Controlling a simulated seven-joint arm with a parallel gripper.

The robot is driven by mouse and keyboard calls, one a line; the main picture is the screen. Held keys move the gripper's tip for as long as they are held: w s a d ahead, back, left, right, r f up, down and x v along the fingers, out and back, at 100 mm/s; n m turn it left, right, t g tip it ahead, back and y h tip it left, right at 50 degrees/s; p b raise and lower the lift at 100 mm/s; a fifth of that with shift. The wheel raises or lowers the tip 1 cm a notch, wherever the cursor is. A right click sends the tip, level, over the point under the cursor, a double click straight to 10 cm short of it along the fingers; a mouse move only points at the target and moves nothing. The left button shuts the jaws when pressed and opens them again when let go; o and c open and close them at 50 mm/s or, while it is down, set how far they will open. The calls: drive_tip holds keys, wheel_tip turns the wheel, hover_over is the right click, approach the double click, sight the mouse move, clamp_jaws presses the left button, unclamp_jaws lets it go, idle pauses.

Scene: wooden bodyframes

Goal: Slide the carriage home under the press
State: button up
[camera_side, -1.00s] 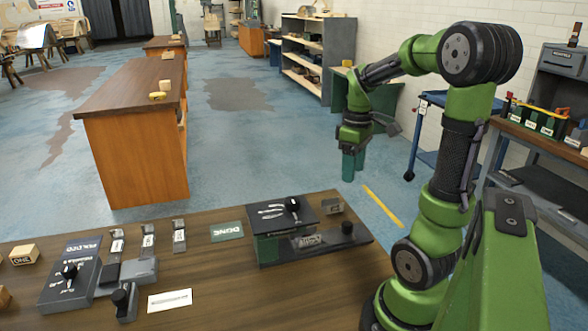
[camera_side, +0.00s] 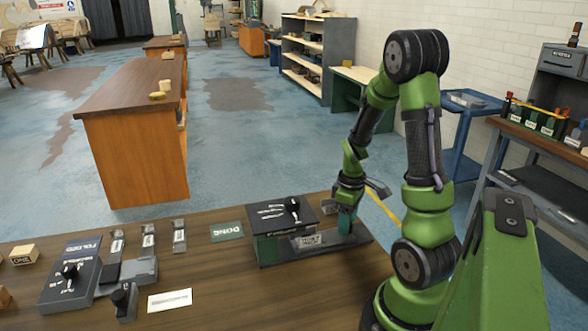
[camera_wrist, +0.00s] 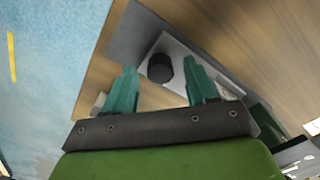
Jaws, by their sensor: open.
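The press (camera_side: 285,222) is a dark box with a black lever on top, standing on a dark base at the table's back edge. The carriage (camera_side: 312,239) is a grey plate reaching out from the press's right side. Its black knob (camera_wrist: 160,68) stands up near its outer end in the wrist view. My gripper (camera_side: 347,222) is lowered over the carriage's outer end. In the wrist view its two teal fingers (camera_wrist: 155,90) are open, one on each side of the knob, with gaps visible. In the side view the fingers mostly hide the knob.
A green DONE plate (camera_side: 227,232) lies left of the press. A grey lever box (camera_side: 70,280), several small labelled tools and a white card (camera_side: 170,301) lie farther left. A small block (camera_side: 327,208) sits behind the press's right side.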

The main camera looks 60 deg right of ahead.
drive_tip(key=shift+f, duration=0.55)
clamp_jaws()
